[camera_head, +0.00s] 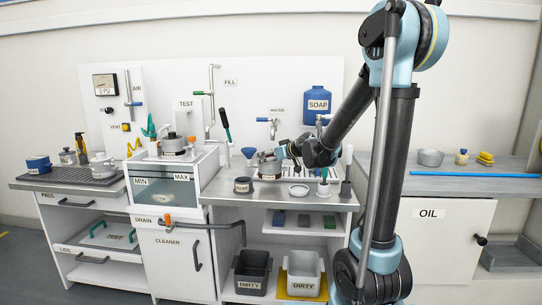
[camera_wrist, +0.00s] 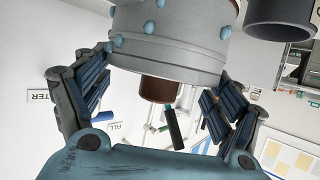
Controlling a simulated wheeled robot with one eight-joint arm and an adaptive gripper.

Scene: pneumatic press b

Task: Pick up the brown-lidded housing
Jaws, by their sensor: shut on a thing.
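The brown-lidded housing is a grey round body (camera_head: 268,168) on the metal counter, right of the water tank. In the wrist view the grey housing (camera_wrist: 170,45) fills the top middle. It has several blue knobs around it and a brown round part at its near end. My gripper (camera_head: 281,156) reaches it from the right. In the wrist view my gripper (camera_wrist: 160,80) has its ribbed fingers on either side of the housing, shut on it. I cannot tell whether the housing touches the counter or is slightly raised.
A blue funnel (camera_head: 249,154) is behind left. The water tank (camera_head: 162,185) is further left. A blue SOAP bottle (camera_head: 317,103) and a water tap (camera_head: 270,124) are behind.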

